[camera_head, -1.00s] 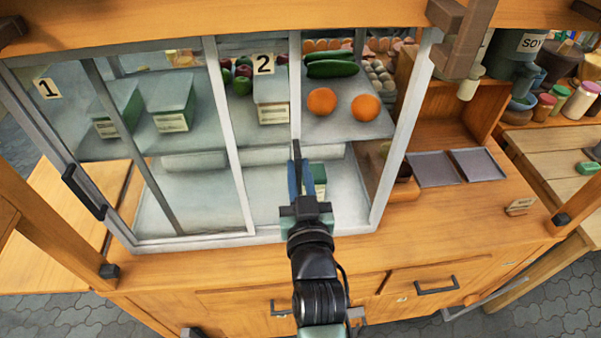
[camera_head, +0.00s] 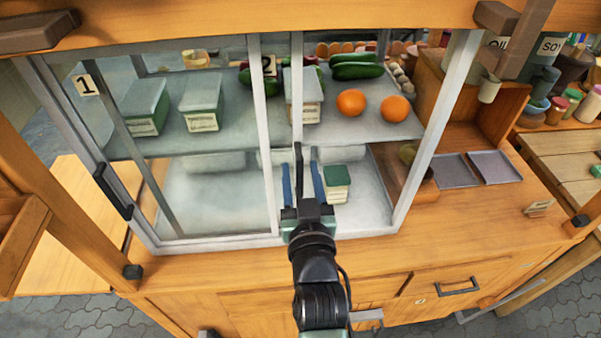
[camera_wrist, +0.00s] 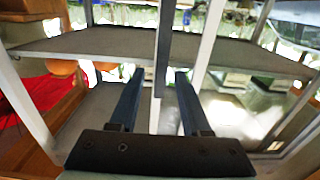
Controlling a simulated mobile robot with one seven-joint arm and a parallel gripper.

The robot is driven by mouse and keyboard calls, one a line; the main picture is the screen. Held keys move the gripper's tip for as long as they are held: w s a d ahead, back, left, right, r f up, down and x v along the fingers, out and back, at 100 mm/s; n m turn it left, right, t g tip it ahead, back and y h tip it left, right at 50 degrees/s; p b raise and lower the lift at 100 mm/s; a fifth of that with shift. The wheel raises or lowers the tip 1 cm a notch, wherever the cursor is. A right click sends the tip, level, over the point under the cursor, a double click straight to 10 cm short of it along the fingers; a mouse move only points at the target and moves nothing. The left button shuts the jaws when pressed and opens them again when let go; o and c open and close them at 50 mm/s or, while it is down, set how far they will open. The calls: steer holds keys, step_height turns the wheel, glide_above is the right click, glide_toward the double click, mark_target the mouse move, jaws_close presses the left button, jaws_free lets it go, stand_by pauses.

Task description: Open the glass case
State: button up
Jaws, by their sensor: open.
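The glass case (camera_head: 180,241) has a white metal frame and sliding glass doors. The left door (camera_head: 88,85) bears the label 1 and a dark handle (camera_head: 113,191). The door labelled 2 (camera_head: 269,66) stands partly behind the left door's edge post, its label partly covered. Its right edge post (camera_head: 297,100) is well left of the case's right post, leaving a gap on the right. My gripper (camera_head: 301,165) is open at this edge, one finger on each side of a dark upright handle. In the wrist view, the open fingers (camera_wrist: 160,74) flank a grey upright bar; contact is unclear.
Grey trays (camera_head: 452,169) lie right of the case. Wooden posts and an overhead beam frame the counter.

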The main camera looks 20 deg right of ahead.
steer(key=b+v, duration=0.3)
steer(key=v, duration=1)
stand_by(0.5)
